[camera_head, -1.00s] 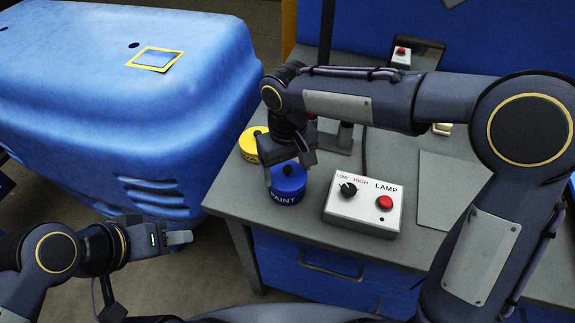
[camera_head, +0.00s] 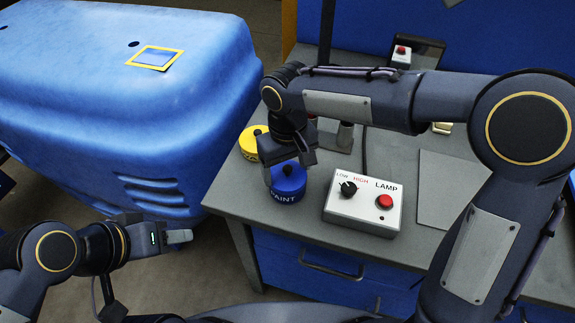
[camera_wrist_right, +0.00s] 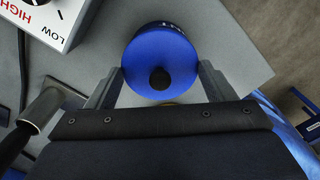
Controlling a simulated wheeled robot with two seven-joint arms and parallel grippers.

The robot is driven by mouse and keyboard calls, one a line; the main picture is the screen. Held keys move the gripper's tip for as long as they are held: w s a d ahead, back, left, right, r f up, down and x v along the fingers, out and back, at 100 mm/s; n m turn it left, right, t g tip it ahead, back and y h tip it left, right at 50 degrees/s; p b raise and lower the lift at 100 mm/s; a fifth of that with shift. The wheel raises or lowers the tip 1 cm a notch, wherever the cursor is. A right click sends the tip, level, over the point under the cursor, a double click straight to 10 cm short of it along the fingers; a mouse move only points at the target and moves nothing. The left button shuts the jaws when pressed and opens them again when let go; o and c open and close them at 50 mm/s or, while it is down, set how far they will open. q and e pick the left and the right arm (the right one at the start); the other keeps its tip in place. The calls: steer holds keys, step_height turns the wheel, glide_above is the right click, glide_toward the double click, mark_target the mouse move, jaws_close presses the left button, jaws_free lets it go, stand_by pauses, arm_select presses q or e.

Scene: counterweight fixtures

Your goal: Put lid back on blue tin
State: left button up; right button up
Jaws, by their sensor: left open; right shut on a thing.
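The blue tin (camera_head: 285,193), marked PAINT, stands upright near the left front corner of the grey bench. A round blue lid (camera_wrist_right: 143,55) with a black knob lies over its top. The lid also shows in the head view (camera_head: 294,183), partly covered by the gripper. My right gripper (camera_wrist_right: 161,68) is shut on the lid, with one finger on each side of its rim. I cannot tell whether the lid is fully seated or slightly above the tin. My left gripper (camera_head: 188,237) is open and empty, off the bench at the lower left.
A yellow tin (camera_head: 248,145) stands close behind and left of the blue tin. A white lamp control box (camera_head: 362,205) with a dial and red button is just to the right. A large blue housing (camera_head: 110,90) fills the left, beside the bench (camera_head: 225,195).

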stand_by(0.4)
steer(key=o, duration=1.1)
steer(key=shift+r+p, duration=3.05)
steer(key=shift+r, duration=0.45)
steer(key=shift+c, duration=0.2)
jaws_close()
